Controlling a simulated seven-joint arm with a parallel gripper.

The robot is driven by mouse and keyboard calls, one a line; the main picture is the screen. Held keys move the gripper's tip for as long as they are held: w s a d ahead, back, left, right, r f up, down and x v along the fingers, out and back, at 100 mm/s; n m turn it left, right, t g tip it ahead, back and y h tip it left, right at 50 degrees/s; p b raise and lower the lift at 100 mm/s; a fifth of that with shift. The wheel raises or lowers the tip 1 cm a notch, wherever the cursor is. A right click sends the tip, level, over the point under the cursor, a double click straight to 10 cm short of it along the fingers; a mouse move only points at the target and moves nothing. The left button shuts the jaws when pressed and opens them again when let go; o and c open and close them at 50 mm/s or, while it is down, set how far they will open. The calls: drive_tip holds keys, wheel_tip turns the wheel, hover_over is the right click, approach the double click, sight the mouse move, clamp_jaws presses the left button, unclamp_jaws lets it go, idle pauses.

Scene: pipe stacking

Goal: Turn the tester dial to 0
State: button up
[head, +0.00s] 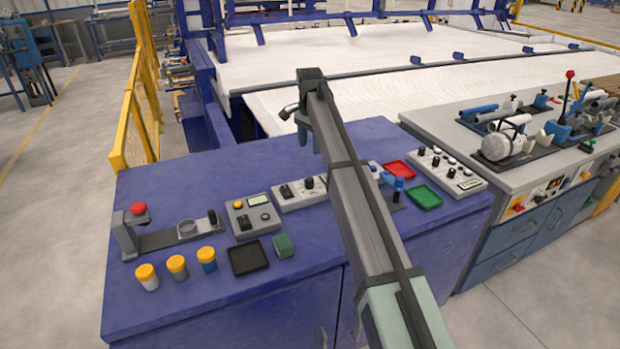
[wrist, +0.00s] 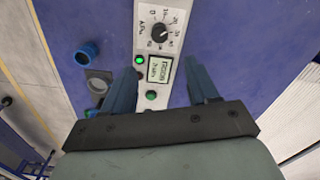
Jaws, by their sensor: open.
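The tester is a pale panel with a black round dial (wrist: 159,31) in the wrist view, at the top centre. Numbers ring the dial; its pointer mark is too small to read surely. Below it are a small lit screen (wrist: 160,70) and a green button (wrist: 151,95). My gripper (wrist: 161,73) is open and empty, its two blue fingers on either side of the screen and apart from the dial. In the head view my gripper (head: 309,139) hangs above the blue bench's back edge. My arm hides part of the panels there, so I cannot surely match the tester.
The blue bench (head: 165,205) carries a grey box with a screen (head: 255,216), a stand with a red knob (head: 138,209), yellow-capped jars (head: 177,266), a black tray (head: 248,258), a red tray (head: 400,170) and a green tray (head: 425,197). A grey workbench (head: 440,118) stands to the right.

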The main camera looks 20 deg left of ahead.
sight(310, 178)
wheel_tip(310, 178, down, 14)
drive_tip(key=shift+r, duration=0.1)
idle(0.6)
drive_tip(key=shift+n, duration=0.3)
drive_tip(key=c, duration=1)
